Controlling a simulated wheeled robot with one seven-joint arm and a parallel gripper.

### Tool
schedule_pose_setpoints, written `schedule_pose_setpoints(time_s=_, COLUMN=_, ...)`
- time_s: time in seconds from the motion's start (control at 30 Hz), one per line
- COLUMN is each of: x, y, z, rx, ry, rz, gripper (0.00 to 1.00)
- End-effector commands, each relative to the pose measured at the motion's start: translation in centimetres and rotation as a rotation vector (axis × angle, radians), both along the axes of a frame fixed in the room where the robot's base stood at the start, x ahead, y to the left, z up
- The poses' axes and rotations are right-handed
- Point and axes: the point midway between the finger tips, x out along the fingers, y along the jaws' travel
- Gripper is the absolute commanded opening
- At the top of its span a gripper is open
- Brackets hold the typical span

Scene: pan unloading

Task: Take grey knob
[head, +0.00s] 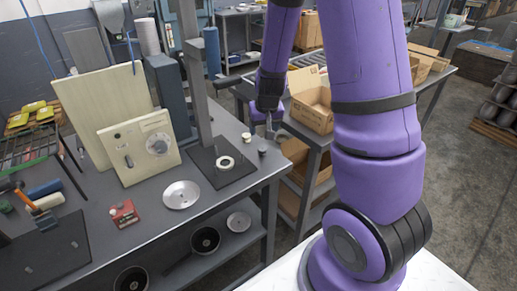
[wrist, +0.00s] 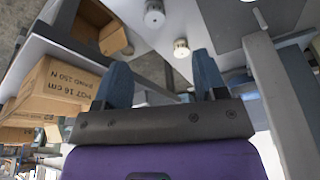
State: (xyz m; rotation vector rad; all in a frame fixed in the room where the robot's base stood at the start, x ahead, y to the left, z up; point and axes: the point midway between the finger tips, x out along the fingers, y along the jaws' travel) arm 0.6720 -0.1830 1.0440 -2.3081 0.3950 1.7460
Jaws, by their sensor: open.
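Two small round knobs stand near the right edge of the workbench in the head view: a grey one (head: 262,150) close to the edge, and another (head: 246,137) just behind it to the left. The wrist view also shows two small pale knobs, one at the top (wrist: 154,13) and one lower (wrist: 181,48); their shades are hard to tell apart there. My gripper (head: 271,126) is just behind and above them at the bench's right end. In the wrist view its two blue-grey fingers (wrist: 160,70) are apart with nothing between them.
A grey upright post (head: 198,85) rises left of the knobs, beside a dark mat (head: 205,172) with a pale ring. An open cardboard box (head: 312,100) stands right of my gripper on another table. A panel with a dial (head: 135,145) stands further left.

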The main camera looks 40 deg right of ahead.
Motion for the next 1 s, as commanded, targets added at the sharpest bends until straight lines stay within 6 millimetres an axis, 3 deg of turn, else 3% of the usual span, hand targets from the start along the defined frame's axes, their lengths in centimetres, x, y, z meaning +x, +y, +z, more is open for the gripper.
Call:
schedule_pose_setpoints(time_s=0.5, x=1.2, y=-1.1, z=-5.6, rx=-0.012, ry=0.011, rz=-0.011, gripper=0.65)
schedule_pose_setpoints(time_s=0.77, x=1.5, y=-1.2, z=-6.9, rx=-0.011, ry=0.009, rz=-0.011, gripper=0.65)
schedule_pose_setpoints(time_s=1.0, x=1.9, y=-1.5, z=-9.7, rx=-0.01, ry=0.01, rz=-0.012, gripper=0.65)
